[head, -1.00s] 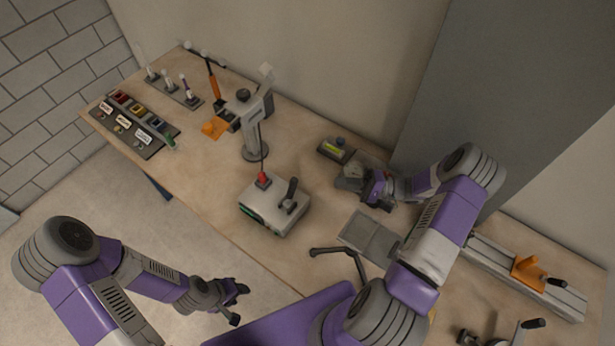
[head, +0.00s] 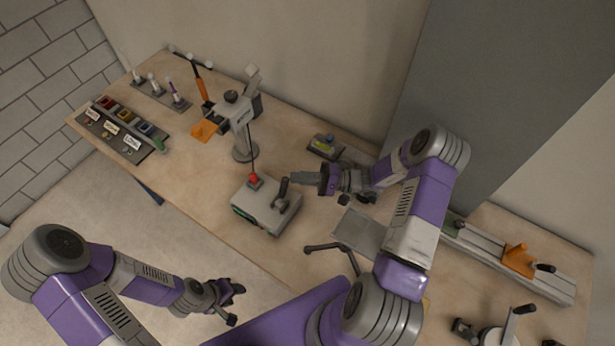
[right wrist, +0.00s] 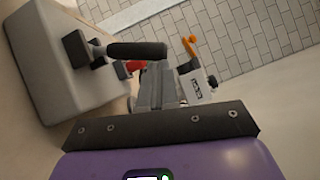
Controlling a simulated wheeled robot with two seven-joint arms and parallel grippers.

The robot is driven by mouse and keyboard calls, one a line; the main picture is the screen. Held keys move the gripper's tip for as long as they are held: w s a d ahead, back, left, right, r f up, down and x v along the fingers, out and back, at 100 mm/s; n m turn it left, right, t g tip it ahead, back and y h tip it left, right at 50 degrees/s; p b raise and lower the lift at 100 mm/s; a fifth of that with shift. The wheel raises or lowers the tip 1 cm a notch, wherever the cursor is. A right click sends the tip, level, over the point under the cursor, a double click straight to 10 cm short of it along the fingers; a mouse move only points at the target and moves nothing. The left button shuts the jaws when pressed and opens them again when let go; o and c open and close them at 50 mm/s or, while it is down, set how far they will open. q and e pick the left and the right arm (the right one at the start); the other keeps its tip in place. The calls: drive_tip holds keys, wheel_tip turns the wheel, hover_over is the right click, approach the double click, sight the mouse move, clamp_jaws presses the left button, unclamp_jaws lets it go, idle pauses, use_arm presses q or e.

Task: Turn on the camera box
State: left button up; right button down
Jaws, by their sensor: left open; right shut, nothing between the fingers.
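The camera box (head: 262,212) is a pale grey box on the table with a black lever (head: 282,190) and a red plug (head: 254,180) on top. A cable runs from the plug up to the grey camera stand (head: 242,145). My right gripper (head: 294,179) is shut and empty, its fingertips beside the lever; whether they touch it I cannot tell. In the right wrist view the box (right wrist: 50,70) is at left, with the lever's dark grip (right wrist: 137,49) in front of the red plug. My left gripper (head: 234,301) is open and empty, off the table's front edge.
A small device with a green-yellow display (head: 324,146) sits behind my right gripper. A grey plate (head: 360,231) lies to the right of the box. A rail with an orange block (head: 519,260) is at far right.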

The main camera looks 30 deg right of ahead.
idle(0.4)
drive_tip(key=shift+s+a+r+n, duration=0.15)
drive_tip(key=shift+a+r+n, duration=0.1)
drive_tip(key=shift+n, duration=0.15)
drive_tip(key=shift+r+h, duration=0.1)
drive_tip(key=shift+h, duration=0.2)
drive_tip(key=shift+s+a+r+n+g+h+p, duration=0.35)
drive_tip(key=shift+a+r+n+g, duration=0.2)
drive_tip(key=shift+n, duration=0.35)
drive_tip(key=shift+s+a+r+n+h+b, duration=0.2)
drive_tip(key=shift+s+a+n+h+b, duration=0.3)
drive_tip(key=shift+a+b, duration=0.25)
drive_tip(key=shift+s+a+r+n+h+b, duration=0.2)
drive_tip(key=shift+s+a+n+h+b, duration=0.2)
drive_tip(key=shift+a+n+b, duration=0.35)
drive_tip(key=shift+s+a+r+n+h+b, duration=0.2)
drive_tip(key=shift+s+a+n+h+b, duration=0.35)
drive_tip(key=shift+a, duration=0.25)
drive_tip(key=shift+w, duration=0.1)
